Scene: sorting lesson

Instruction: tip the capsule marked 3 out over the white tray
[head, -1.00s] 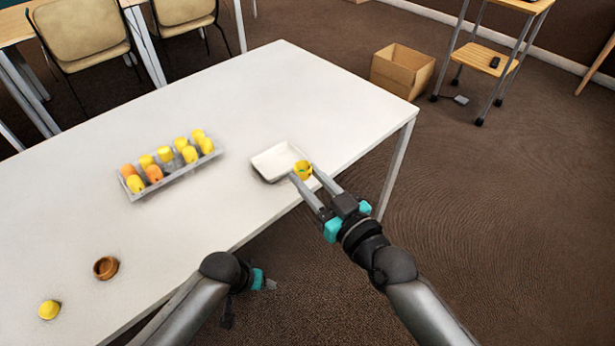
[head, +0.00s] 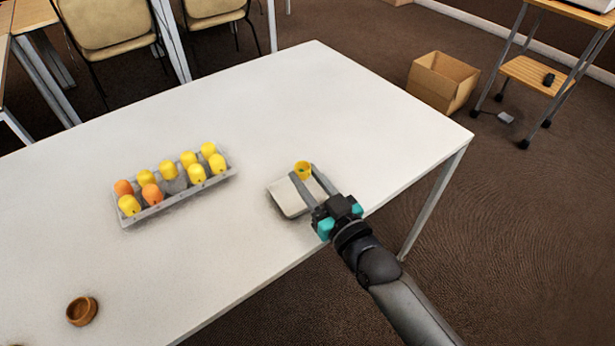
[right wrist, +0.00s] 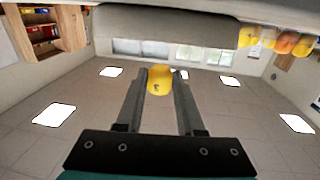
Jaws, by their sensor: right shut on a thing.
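My right gripper (head: 305,174) is shut on a yellow capsule part (head: 303,170), held between its fingertips. In the head view the capsule appears at the far edge of the white tray (head: 287,206), with the fingers crossing in front of the tray. A darker hollow shows in it, but I cannot tell what is inside. In the right wrist view the capsule (right wrist: 160,78) has a small dark mark that looks like a 3. The gripper hides part of the tray. My left gripper is not in view.
A grey carton (head: 217,178) with several yellow and orange capsules stands left of the tray. A brown wooden ring or bowl (head: 82,311) lies at the lower left. The table (head: 330,100) is clear behind the tray. A cardboard box (head: 442,82) is on the floor.

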